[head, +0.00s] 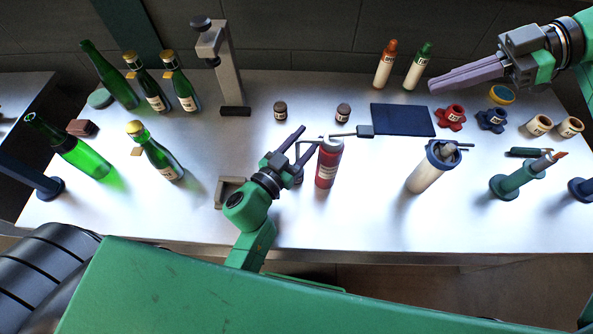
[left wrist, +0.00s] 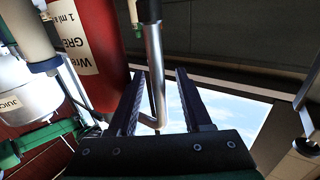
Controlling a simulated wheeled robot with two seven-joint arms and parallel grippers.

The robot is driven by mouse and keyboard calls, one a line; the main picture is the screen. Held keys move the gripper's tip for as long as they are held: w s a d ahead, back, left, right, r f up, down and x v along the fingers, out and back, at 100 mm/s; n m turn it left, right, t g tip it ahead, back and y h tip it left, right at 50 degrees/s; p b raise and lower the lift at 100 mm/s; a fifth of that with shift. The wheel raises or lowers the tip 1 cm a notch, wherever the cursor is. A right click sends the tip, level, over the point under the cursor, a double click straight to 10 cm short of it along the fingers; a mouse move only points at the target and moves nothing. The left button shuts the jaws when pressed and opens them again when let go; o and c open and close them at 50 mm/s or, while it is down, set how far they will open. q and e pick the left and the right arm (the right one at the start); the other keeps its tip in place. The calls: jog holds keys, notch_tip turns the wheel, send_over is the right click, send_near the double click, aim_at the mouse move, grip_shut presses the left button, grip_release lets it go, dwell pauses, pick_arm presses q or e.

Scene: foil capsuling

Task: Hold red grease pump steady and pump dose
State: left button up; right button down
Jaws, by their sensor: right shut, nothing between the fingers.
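The red grease pump (head: 326,167) stands upright on the bench in the head view, with a white label and a lever on top. In the left wrist view its red body (left wrist: 98,35) fills the upper left. My left gripper (head: 311,137) is just left of the pump, fingers spread. In the left wrist view, a bent metal rod (left wrist: 154,70) runs between the open fingers (left wrist: 163,75), nearer the left one; I cannot tell if it touches. My right gripper (head: 433,87) is shut and empty, above the back right of the bench.
Green bottles (head: 158,157) stand at left. A grey stand (head: 228,75) is behind. Red (head: 450,118) and blue (head: 491,120) knobs lie further right.

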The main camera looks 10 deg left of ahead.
pick_arm(q)
jog(key=v, duration=1.2)
jog(key=shift+s, duration=0.1)
